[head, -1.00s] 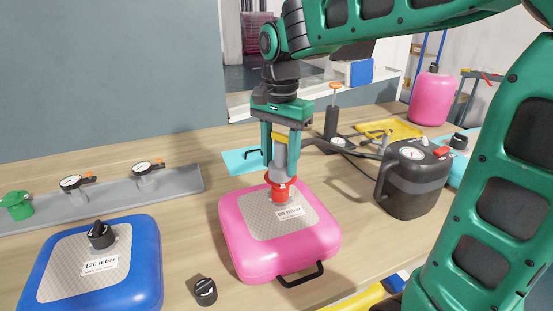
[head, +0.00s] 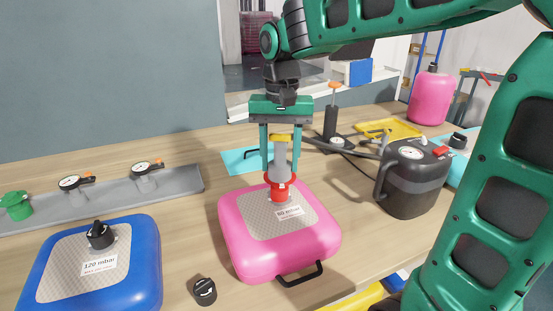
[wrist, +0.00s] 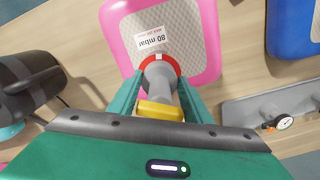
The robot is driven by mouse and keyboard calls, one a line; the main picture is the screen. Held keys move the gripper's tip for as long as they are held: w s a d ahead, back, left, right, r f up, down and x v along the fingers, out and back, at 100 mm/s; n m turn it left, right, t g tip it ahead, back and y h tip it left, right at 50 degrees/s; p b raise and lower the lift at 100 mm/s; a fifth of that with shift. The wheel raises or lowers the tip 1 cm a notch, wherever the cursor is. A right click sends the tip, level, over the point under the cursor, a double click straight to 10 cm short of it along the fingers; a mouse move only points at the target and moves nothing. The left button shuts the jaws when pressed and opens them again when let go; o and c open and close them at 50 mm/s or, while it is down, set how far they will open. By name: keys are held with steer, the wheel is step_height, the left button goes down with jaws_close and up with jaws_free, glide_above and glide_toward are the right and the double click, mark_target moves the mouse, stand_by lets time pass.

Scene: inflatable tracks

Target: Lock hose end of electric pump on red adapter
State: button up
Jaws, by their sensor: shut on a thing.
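The red adapter (head: 281,190) stands on the textured patch of the pink cushion (head: 245,250), marked 80 mbar. The grey hose end (head: 280,156) with its yellow top stands upright on the adapter; whether it is locked cannot be told. My gripper (head: 280,170) points down and is shut on the hose end, one finger on each side. In the wrist view the grey hose end (wrist: 160,75) meets the red ring of the adapter (wrist: 146,60). The black electric pump (head: 412,185) stands to the right, with a dark hose running behind my gripper.
A blue cushion (head: 60,290) with a black valve lies at left. A loose black cap (head: 205,291) lies between the cushions. A grey rail (head: 110,195) with gauges is behind.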

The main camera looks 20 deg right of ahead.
steer(key=o, duration=1.2)
steer(key=shift+c, duration=0.2)
step_height(320, 180, up, 11)
steer(key=shift+f, duration=0.15)
